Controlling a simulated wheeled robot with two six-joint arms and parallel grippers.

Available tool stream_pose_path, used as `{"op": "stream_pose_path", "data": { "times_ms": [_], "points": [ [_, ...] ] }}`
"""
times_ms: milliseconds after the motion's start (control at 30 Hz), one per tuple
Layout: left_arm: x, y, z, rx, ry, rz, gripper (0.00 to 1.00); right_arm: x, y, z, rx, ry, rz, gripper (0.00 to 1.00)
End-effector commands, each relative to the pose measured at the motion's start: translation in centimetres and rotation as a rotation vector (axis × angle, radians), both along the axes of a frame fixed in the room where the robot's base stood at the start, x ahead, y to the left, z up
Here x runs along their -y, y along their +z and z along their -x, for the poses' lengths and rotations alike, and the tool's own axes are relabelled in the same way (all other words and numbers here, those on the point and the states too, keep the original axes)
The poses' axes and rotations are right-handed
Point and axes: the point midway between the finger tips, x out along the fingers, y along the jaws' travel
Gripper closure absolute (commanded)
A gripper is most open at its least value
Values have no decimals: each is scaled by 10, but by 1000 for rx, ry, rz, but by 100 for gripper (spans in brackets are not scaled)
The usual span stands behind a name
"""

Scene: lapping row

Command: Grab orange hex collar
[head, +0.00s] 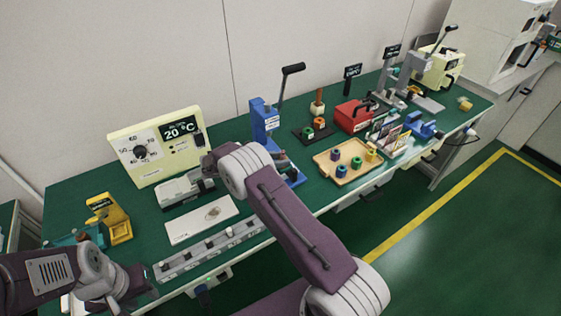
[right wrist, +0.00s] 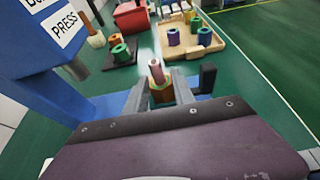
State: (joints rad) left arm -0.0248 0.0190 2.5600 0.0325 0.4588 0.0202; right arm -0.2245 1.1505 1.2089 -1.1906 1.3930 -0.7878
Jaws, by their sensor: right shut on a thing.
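In the right wrist view my right gripper (right wrist: 160,94) is shut on a small orange-brown piece (right wrist: 162,93) with some green low on it. A pinkish upright pin (right wrist: 156,71) shows just above this piece, between the fingertips. I cannot make out a hex outline. Another orange collar (head: 319,122) sits on a dark board beside a green collar (head: 309,132); the orange one also shows in the right wrist view (right wrist: 116,39). In the head view my right gripper is hidden by my arm near the blue press. My left gripper (head: 138,283) is low at the left; its fingers are unclear.
The blue press (head: 265,120) stands close by my right gripper. A wooden tray (head: 333,179) with several coloured collars lies to the right, a red box (head: 354,117) behind. A white plate (head: 201,220) and grey rail (head: 208,255) lie left of my right arm.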

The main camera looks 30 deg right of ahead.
Motion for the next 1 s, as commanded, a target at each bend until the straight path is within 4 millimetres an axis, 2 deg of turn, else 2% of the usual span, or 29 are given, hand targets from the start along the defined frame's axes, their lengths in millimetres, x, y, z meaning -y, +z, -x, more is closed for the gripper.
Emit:
{"op": "stream_pose_path", "data": {
  "times_ms": [333,467,667,900,1000],
  "points": [
    [0,5,0,0,0,0,64,0,40,0,3,0,0,100],
    [0,6,0,0,0,0,64,10,48,10,0,-2,2,100],
    [0,9,0,0,0,0,64,31,67,34,-1,-2,1,100],
    [0,11,0,0,0,0,64,65,96,71,1,-2,0,100],
    [0,11,0,0,0,0,64,74,103,80,2,-2,1,100]
  ]
}}
